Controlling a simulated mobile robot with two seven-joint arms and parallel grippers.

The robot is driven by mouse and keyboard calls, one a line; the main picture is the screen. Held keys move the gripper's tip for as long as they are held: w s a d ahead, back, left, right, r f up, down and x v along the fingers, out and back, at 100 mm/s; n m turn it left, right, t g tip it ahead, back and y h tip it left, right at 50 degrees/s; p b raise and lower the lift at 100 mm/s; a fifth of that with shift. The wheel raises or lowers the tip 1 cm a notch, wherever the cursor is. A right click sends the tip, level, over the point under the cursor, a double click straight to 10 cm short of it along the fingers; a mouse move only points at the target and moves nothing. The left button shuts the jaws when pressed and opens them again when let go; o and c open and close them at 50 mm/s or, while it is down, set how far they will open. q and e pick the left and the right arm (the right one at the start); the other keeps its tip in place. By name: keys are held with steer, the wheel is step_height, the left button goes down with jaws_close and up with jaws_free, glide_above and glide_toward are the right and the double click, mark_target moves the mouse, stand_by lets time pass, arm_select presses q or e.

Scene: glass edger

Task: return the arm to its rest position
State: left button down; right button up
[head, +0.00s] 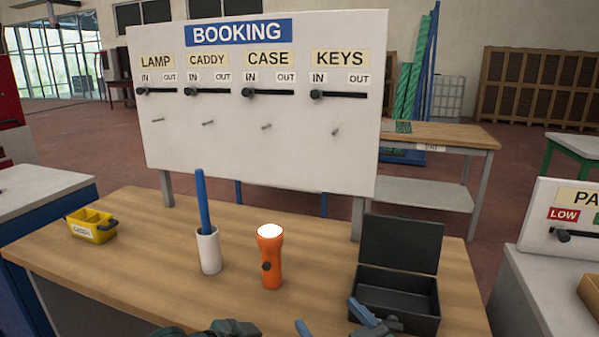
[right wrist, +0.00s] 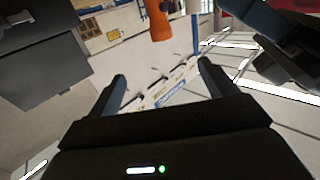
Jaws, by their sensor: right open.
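My right gripper (head: 333,320) shows at the bottom edge of the head view, in front of the open black case (head: 397,297). Its two blue fingers stand apart with nothing between them. In the right wrist view the open fingers (right wrist: 162,85) frame empty space, and the dark case (right wrist: 40,65) is at the left. A dark part at the bottom of the head view (head: 222,329) seems to be my left gripper. A blue and black part (right wrist: 275,35) at the upper right of the wrist view may also be it. Its fingertips cannot be made out.
An orange flashlight (head: 270,258) stands upright beside a white cup (head: 208,252) holding a blue stick (head: 202,200). A yellow caddy (head: 92,226) sits at the left of the wooden table (head: 150,262). The BOOKING board (head: 300,150) rises behind, with pegs and sliders.

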arm_select(q)
steer(key=s+a+f+n+g+y, duration=0.2)
steer(key=s+a+f+n+y, duration=0.2)
steer(key=s+a+f, duration=0.5)
steer(key=s+a+f+n+g+y, duration=0.1)
steer(key=s+a+f+n+y, duration=0.25)
steer(key=s+a, duration=0.65)
arm_select(e)
steer(key=s+d+f+m+g+h, duration=0.2)
steer(key=s+d+f+g+h, duration=0.2)
steer(key=s+d+f+g, duration=0.5)
steer(key=s+d+f+m+g+h, duration=0.1)
steer(key=s+d+f+g+h, duration=0.45)
steer(key=s, duration=0.85)
arm_select(q)
steer(key=w+d+f+t+h, duration=0.2)
steer(key=w+d+f+t, duration=0.1)
steer(key=d+f+t, duration=0.3)
steer(key=d+f, duration=0.1)
steer(key=d, duration=0.1)
steer(key=shift+w+d+m, duration=0.2)
steer(key=shift+d+m, duration=0.1)
steer(key=shift+m, duration=0.05)
arm_select(e)
steer(key=w+a+f+t+y, duration=0.4)
steer(key=w+a+f+t, duration=0.1)
steer(key=f+t, duration=0.4)
steer(key=shift+w+a+f+y, duration=0.2)
steer(key=shift+w+f+y, duration=0.15)
steer(key=shift+w+f, duration=0.1)
